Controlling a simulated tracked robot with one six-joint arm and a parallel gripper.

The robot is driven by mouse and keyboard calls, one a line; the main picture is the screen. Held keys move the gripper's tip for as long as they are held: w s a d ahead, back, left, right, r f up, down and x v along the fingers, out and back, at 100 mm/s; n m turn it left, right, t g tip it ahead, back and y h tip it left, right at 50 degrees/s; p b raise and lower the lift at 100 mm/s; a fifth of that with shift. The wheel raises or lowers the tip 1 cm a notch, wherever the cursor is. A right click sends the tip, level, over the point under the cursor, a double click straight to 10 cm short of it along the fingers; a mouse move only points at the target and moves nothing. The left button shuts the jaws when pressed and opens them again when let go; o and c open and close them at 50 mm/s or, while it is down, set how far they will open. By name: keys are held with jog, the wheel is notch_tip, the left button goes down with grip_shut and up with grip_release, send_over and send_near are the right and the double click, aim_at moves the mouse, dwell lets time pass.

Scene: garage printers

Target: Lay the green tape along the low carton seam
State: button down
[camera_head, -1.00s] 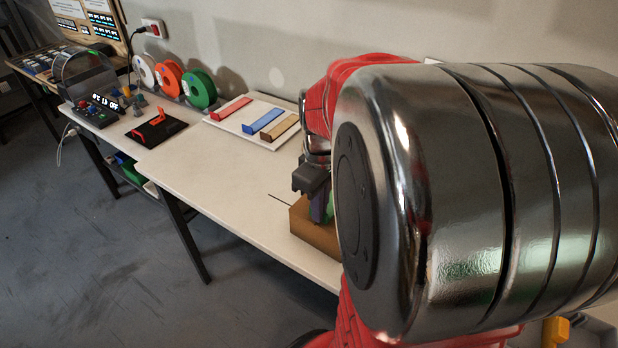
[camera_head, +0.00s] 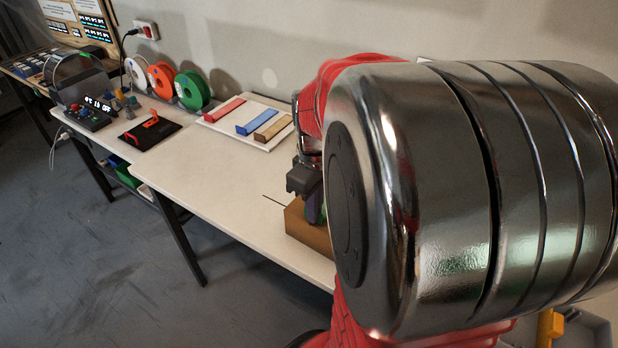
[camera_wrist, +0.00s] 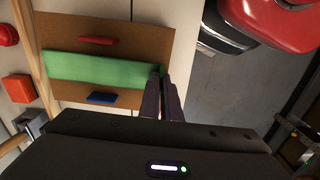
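The low brown carton (camera_head: 310,231) stands on the white bench, partly hidden behind my arm in the head view. In the wrist view the carton (camera_wrist: 110,32) fills the upper left. The green tape (camera_wrist: 100,69) is a long flat strip across the carton's face there, between a red piece (camera_wrist: 96,40) and a blue piece (camera_wrist: 101,98). My gripper (camera_wrist: 159,78) has its dark fingers close together, with the tape's right end at their tips. In the head view my gripper (camera_head: 312,208) is low at the carton, with a little green beside it. Contact between tape and carton is unclear.
A white board (camera_head: 217,123) with red, blue and brown strips lies behind the carton. Filament spools (camera_head: 193,90), a black-and-orange stand (camera_head: 150,128) and a control box (camera_head: 88,115) are further left. The bench between is clear.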

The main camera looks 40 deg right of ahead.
jog(key=shift+f, duration=0.4)
dwell(0.6)
jog(key=c, duration=1.9)
grip_release()
jog(key=shift+r, duration=0.1)
notch_tip(320, 180, up, 14)
jog(key=shift+f, duration=0.2)
